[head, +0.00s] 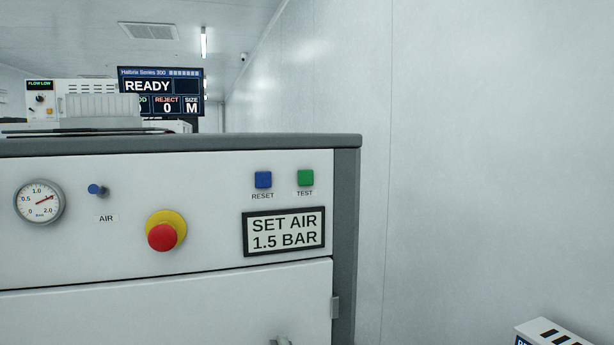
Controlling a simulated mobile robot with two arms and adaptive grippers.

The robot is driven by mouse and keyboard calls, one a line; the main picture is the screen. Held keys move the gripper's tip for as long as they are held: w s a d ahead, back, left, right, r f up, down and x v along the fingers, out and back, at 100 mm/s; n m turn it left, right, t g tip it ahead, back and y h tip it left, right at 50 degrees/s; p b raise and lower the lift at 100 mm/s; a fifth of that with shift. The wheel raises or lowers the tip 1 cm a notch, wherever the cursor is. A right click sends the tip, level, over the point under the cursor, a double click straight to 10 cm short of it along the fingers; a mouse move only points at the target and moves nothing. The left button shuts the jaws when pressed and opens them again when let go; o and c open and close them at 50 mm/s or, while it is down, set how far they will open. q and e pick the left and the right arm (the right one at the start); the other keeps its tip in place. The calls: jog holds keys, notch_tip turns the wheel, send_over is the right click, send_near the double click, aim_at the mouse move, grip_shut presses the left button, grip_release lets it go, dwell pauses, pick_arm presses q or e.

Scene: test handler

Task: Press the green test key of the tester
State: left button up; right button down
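The tester (120,280) is a light grey cabinet with a dark grey top edge and fills the left and middle of the head view. Its green test key (306,178) is a small square button at the upper right of the front panel, above the label TEST. A blue reset key (263,180) sits just left of it, above the label RESET. Nothing covers the green key. Neither of my grippers shows in the head view.
The panel also bears a pressure gauge (39,201), a blue air knob (96,190), a red emergency button (163,237) and a "SET AIR 1.5 BAR" sign (284,231). A display (161,92) behind reads READY. A white box (555,333) shows at bottom right.

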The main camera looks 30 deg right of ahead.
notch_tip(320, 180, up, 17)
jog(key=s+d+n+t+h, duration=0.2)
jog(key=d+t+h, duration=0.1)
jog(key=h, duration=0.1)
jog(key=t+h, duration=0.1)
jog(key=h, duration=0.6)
send_near(306, 178)
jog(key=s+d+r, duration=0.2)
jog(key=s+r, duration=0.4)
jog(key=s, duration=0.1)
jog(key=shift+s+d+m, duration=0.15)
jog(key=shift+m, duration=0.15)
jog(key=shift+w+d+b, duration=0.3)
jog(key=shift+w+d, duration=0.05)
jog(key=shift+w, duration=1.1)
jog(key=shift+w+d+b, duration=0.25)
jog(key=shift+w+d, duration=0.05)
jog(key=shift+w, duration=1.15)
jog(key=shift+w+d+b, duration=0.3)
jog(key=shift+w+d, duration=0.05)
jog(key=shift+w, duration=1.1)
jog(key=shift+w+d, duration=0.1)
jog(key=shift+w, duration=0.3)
